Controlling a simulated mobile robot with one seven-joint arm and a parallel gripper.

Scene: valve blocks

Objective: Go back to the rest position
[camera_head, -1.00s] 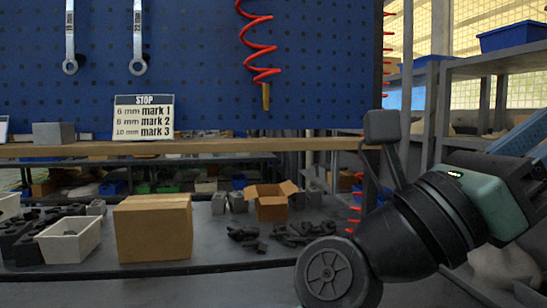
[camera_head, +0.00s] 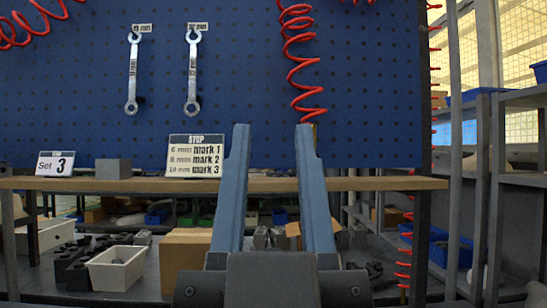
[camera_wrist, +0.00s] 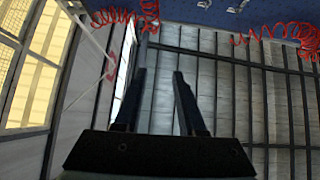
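My gripper (camera_head: 272,140) stands upright in the middle of the head view, its two long blue-grey fingers apart with nothing between them. It is in front of the wooden shelf (camera_head: 370,184) and the blue pegboard. In the wrist view my gripper (camera_wrist: 158,73) is also open and empty, with the roof behind it. The fingers and gripper body hide part of the shelf and of the bench behind.
Two wrenches (camera_head: 192,75) hang on the pegboard (camera_head: 380,100). A STOP sign (camera_head: 195,158), a "Set 3" sign (camera_head: 55,164) and a grey block (camera_head: 113,169) are on the shelf. Below are a white bin (camera_head: 117,267) and a cardboard box (camera_head: 182,258). Red coiled hoses (camera_head: 302,60) hang nearby.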

